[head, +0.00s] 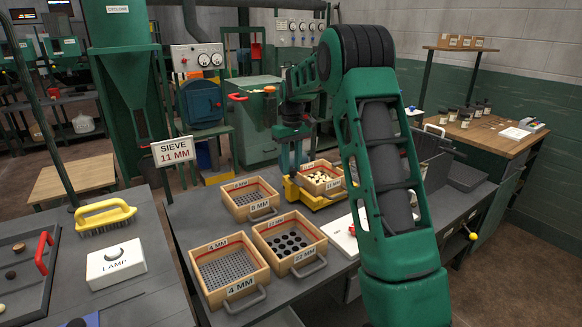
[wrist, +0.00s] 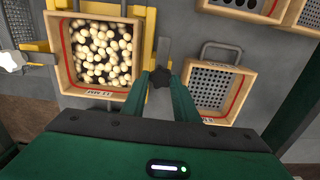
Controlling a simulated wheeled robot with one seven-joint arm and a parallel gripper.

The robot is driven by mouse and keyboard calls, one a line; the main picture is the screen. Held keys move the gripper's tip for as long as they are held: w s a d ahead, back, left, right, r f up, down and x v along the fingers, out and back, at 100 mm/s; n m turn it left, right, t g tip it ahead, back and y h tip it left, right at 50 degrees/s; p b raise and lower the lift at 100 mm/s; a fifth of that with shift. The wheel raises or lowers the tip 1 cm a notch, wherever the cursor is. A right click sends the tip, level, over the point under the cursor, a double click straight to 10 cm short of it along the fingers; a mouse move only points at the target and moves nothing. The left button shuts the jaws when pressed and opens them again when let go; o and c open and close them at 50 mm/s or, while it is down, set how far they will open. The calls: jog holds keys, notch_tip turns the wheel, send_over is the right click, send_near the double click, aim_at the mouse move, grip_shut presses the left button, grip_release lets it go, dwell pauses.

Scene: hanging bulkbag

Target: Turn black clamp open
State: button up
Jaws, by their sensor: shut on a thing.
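The black clamp (wrist: 160,77) is a dark star-shaped knob beside the right side of the yellow holder (wrist: 139,45) in the wrist view. A grey bar (wrist: 163,50) extends from it. My gripper (wrist: 162,88) is shut on the black clamp, with one green finger on each side of it. In the head view my gripper (head: 291,165) points down at the left side of the yellow holder (head: 311,201); the clamp is hidden there. A wooden sieve (wrist: 63,72) full of cream balls sits in the holder. A white clamp (wrist: 13,61) is at the holder's other side.
A perforated wooden sieve (wrist: 236,96) lies close to the right of my fingers in the wrist view. Further sieves (head: 231,271) stand on the grey bench. A yellow brush (head: 104,215) and a white lamp box (head: 116,263) are on the left table.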

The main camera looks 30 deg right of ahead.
aim_at(293, 170)
jog(key=shift+w+r, duration=0.1)
jog(key=shift+w, duration=0.05)
jog(key=o, duration=1.1)
jog(key=shift+c, duration=0.2)
notch_tip(293, 170, up, 11)
jog(key=shift+f, duration=0.2)
jog(key=s+a+r+m, duration=0.1)
jog(key=s+a+m, duration=0.15)
jog(key=s, duration=2.05)
jog(key=s+a+f+m, duration=0.2)
jog(key=s+f, duration=0.3)
jog(key=s, duration=0.7)
jog(key=s+a+f+m, duration=0.2)
jog(key=s+f, duration=0.3)
jog(key=s, duration=0.7)
jog(key=shift+s+a, duration=0.15)
jog(key=shift+a, duration=0.05)
